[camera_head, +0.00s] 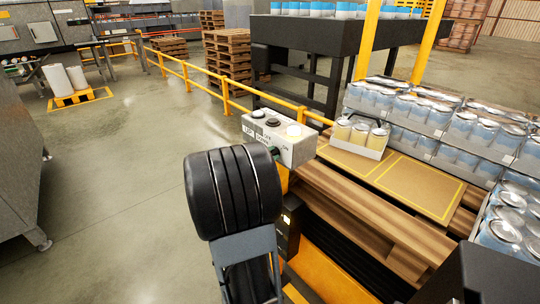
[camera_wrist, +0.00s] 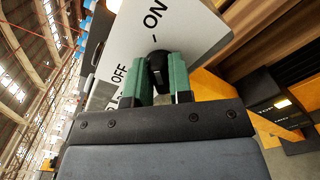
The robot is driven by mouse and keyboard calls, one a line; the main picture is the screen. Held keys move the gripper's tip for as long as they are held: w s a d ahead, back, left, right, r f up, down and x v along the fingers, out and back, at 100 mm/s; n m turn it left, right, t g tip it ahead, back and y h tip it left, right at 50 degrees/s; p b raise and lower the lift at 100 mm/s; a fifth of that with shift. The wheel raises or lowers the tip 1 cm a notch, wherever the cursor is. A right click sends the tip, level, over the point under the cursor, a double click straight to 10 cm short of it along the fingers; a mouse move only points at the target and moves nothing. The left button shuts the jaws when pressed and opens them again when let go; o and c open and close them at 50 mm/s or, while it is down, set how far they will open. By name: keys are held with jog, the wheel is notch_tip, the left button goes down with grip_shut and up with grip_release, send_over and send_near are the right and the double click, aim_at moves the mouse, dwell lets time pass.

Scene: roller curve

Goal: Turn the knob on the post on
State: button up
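A light grey control box (camera_head: 297,150) sits on the yellow post. Its front face (camera_wrist: 196,28) carries the words ON and OFF, which look tilted in the wrist view. A black knob (camera_wrist: 157,68) sticks out from this face between the two words. My gripper (camera_wrist: 160,72) has its green fingers on either side of the knob, and they look closed against it. In the head view, a green fingertip of my gripper (camera_head: 277,152) shows at the box's front face. My dark wrist hides the knob there.
The box top has dark buttons (camera_head: 272,122) and a glowing lamp (camera_head: 294,130). To the right are a cardboard-topped pallet (camera_head: 420,187), a tray of yellow cans (camera_head: 358,139) and stacked blue cans (camera_head: 470,125). A yellow railing (camera_head: 207,82) runs behind. The floor at left is open.

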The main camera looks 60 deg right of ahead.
jog(key=o, duration=0.4)
jog(key=shift+a, duration=0.15)
jog(key=v, duration=1.3)
jog(key=shift+a, duration=0.3)
